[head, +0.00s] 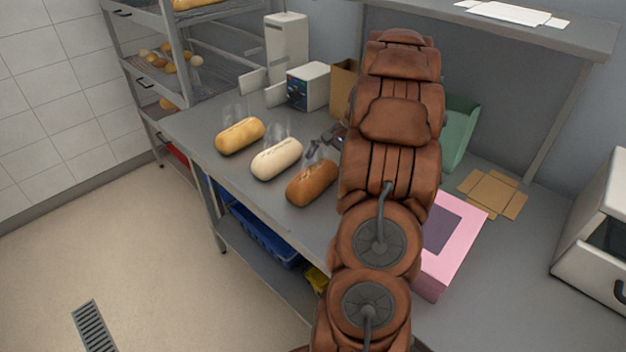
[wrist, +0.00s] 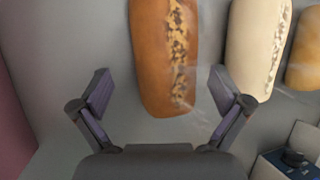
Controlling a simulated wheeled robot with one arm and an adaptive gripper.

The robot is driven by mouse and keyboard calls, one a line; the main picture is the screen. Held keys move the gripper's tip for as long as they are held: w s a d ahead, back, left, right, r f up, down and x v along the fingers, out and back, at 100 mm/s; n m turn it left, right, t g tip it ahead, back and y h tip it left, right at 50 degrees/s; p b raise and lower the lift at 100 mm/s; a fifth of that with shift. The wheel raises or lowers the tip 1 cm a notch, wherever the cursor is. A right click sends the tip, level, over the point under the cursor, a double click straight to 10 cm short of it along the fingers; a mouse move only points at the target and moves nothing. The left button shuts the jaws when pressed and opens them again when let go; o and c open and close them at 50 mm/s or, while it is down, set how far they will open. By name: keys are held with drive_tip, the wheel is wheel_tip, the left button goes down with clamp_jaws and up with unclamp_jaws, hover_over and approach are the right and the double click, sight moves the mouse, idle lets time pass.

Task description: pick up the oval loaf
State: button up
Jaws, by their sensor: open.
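Three long rounded loaves lie in a row on the grey worktop (head: 205,170): a golden one (head: 240,136), a pale cream one (head: 277,159) and a brown one (head: 312,184). I cannot tell from shape alone which is the oval loaf. My gripper (head: 322,143) is just behind the brown loaf in the head view, partly hidden by my arm. In the wrist view my gripper (wrist: 159,84) is open and empty. The brown loaf (wrist: 160,50), with a rough pale split along its top, lies between and beyond the fingertips. The cream loaf (wrist: 256,45) is right of the right finger.
A pink box (head: 462,236) stands right of my arm, with flat cardboard (head: 492,194) and a green container (head: 459,135) behind. A small box-shaped device (head: 308,86) stands behind the loaves. A rack (head: 180,55) is at the back left. A white oven-like unit (head: 598,230) is at right.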

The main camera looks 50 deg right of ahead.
sight(321, 171)
drive_tip(key=x, duration=0.1)
drive_tip(key=p+x, duration=0.1)
drive_tip(key=x, duration=0.1)
drive_tip(key=shift+w+a, duration=0.15)
drive_tip(key=shift+a, duration=0.2)
drive_tip(key=shift+w+a+f, duration=0.15)
drive_tip(key=shift+w+f, duration=0.05)
drive_tip(key=shift+f, duration=0.3)
drive_tip(key=c, duration=1.4)
